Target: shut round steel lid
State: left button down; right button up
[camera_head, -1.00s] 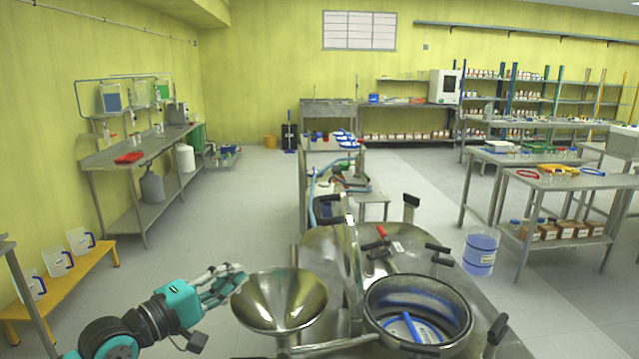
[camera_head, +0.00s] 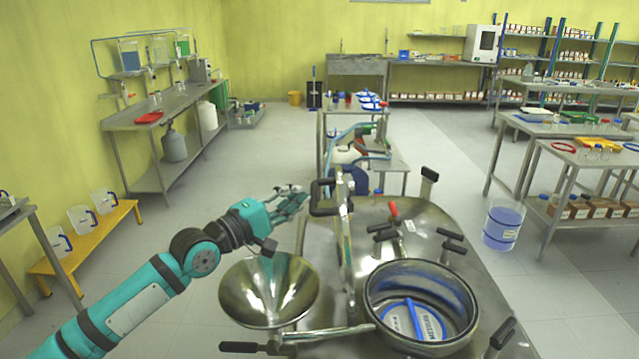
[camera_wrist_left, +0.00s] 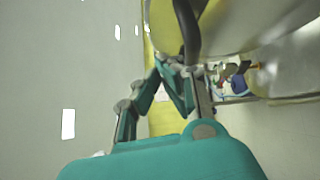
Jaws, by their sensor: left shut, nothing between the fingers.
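The round steel lid (camera_head: 347,240) stands upright, nearly edge-on, at the left of the open round port (camera_head: 420,305) on the steel vessel top. A black handle (camera_head: 323,198) sticks out from its left side. My left gripper (camera_head: 300,194) is shut and empty, just left of this handle; whether they touch I cannot tell. In the left wrist view the shut fingers (camera_wrist_left: 185,75) are near a dark curved bar, beside a large shiny steel surface. A blue and white round label shows inside the port. My right gripper is not in view.
A wide steel funnel (camera_head: 268,288) sits left of the port, close below my left forearm. Black clamp knobs (camera_head: 387,235) and a red-tipped handle stand on the vessel top. A blue container (camera_head: 503,225) stands on the floor at right. The floor at left is mostly clear.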

aim_at(317, 208)
pick_arm(q)
jog(key=d, duration=0.1)
jog(key=d+p, duration=0.1)
jog(key=w+d+p, duration=0.1)
jog(key=shift+w+r, duration=0.1)
jog(key=shift+r, duration=0.3)
jog(key=shift+s+d+p, duration=0.25)
jog(key=shift+d+p, duration=0.3)
jog(key=shift+d, duration=0.25)
jog(key=shift+w+d+f, duration=0.15)
jog(key=shift+w, duration=0.05)
